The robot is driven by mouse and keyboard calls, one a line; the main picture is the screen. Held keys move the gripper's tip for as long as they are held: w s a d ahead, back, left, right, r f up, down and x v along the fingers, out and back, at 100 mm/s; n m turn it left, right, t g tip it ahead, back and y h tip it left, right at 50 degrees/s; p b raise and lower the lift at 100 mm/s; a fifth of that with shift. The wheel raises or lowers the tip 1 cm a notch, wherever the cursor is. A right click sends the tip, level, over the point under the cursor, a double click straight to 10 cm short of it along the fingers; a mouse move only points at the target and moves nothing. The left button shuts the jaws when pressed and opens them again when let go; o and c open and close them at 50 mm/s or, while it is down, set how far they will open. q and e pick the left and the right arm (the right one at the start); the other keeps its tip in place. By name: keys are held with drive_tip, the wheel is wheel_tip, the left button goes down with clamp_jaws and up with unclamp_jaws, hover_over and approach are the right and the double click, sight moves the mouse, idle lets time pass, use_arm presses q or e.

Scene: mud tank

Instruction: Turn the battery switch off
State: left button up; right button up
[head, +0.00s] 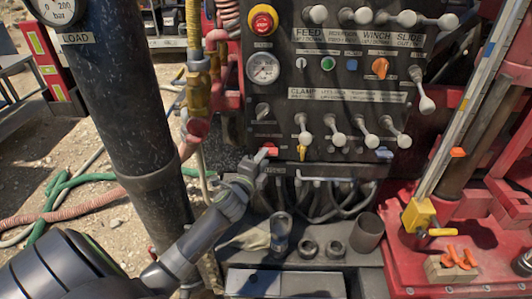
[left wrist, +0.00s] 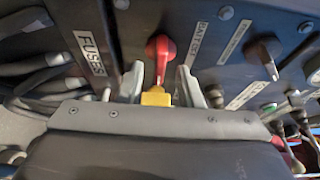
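The battery switch is a red rotary handle (left wrist: 160,52) on the dark panel in the left wrist view, its grip pointing down toward my gripper. The red handle (head: 268,150) also shows at the lower left of the control panel in the head view. My left gripper (head: 255,162) is right at it, coming from below left. In the left wrist view its two fingers (left wrist: 162,84) stand apart, one on each side of the handle's lower end. Whether they touch it cannot be told. A yellow piece (left wrist: 156,97) shows just below the handle. My right gripper is not in view.
The control panel (head: 290,105) carries several levers, a gauge (head: 263,68) and a red stop button (head: 262,20) above the switch. A FUSES label (left wrist: 89,52) sits left of the switch. A thick black column (head: 130,110) stands left; cables hang below the panel.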

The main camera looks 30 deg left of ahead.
use_arm(q)
drive_tip(key=shift+w+a, duration=0.2)
drive_tip(key=shift+w, duration=1.1)
clamp_jaws()
